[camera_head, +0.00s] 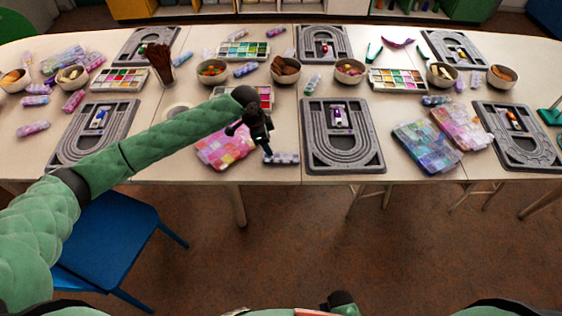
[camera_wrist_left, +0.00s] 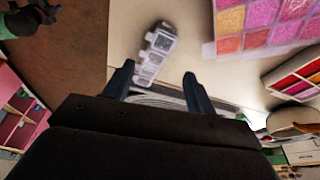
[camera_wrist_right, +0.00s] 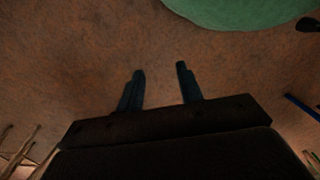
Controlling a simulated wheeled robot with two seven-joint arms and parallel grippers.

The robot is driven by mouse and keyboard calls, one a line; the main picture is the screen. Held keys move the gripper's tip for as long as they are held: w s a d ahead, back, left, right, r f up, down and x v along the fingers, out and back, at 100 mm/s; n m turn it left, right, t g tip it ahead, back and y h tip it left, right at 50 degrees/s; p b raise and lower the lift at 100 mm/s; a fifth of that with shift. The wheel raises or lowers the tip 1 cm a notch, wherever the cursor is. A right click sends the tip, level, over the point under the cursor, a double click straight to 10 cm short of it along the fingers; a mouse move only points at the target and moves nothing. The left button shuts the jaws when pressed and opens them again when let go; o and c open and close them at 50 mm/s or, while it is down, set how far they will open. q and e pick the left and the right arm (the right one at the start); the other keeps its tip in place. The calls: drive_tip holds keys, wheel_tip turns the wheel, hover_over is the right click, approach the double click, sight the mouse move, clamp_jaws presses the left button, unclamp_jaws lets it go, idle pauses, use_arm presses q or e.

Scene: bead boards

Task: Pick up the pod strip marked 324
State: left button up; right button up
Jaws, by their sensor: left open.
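A pale lilac pod strip (camera_head: 282,158) with several lidded cells lies near the table's front edge, between a pink bead box and a grey bead board. My left gripper (camera_head: 267,154) is beside its left end, above the table. In the left wrist view, the strip (camera_wrist_left: 153,55) lies just beyond and between the open, empty fingers (camera_wrist_left: 158,78), at a slant. I cannot read a number on it. Other pod strips (camera_head: 33,128) are scattered on the left of the table. My right gripper (camera_wrist_right: 160,80) is open and empty above the brown floor.
The pink bead box (camera_head: 226,146) sits just left of the strip, and the grey board (camera_head: 342,160) just right. Bowls (camera_head: 285,70) and paint trays (camera_head: 398,80) stand farther back. A blue chair (camera_head: 115,240) is in front at left.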

sight(279, 156)
use_arm(q)
drive_tip(key=shift+s+d+m+h, duration=0.2)
drive_tip(key=shift+d+m+h, duration=0.05)
drive_tip(key=shift+m+h, duration=0.05)
drive_tip(key=shift+s+d+r+m+g+h, duration=0.15)
drive_tip(key=shift+s+d+m+g+h, duration=0.15)
drive_tip(key=shift+d+g, duration=0.1)
drive_tip(key=shift+w+m, duration=0.1)
drive_tip(key=shift+m, duration=0.2)
drive_tip(key=shift+w+d+m, duration=0.1)
drive_tip(key=shift+d+m, duration=0.05)
drive_tip(key=shift+m, duration=0.15)
drive_tip(key=shift+p+x, duration=0.45)
drive_tip(key=shift+x, duration=0.65)
drive_tip(key=shift+w+f, duration=0.1)
drive_tip(key=shift+f, duration=0.35)
drive_tip(key=p+x, duration=0.2)
drive_tip(key=x, duration=0.1)
drive_tip(key=shift+w+f+p, duration=0.2)
drive_tip(key=shift+f+p, duration=0.15)
drive_tip(key=shift+p, duration=0.05)
drive_tip(key=shift+d+f, duration=0.15)
drive_tip(key=shift+f, duration=0.45)
use_arm(e)
drive_tip(key=s+d+f+t, duration=0.2)
drive_tip(key=d+f, duration=0.1)
drive_tip(key=f, duration=0.5)
drive_tip(key=shift+f, duration=0.15)
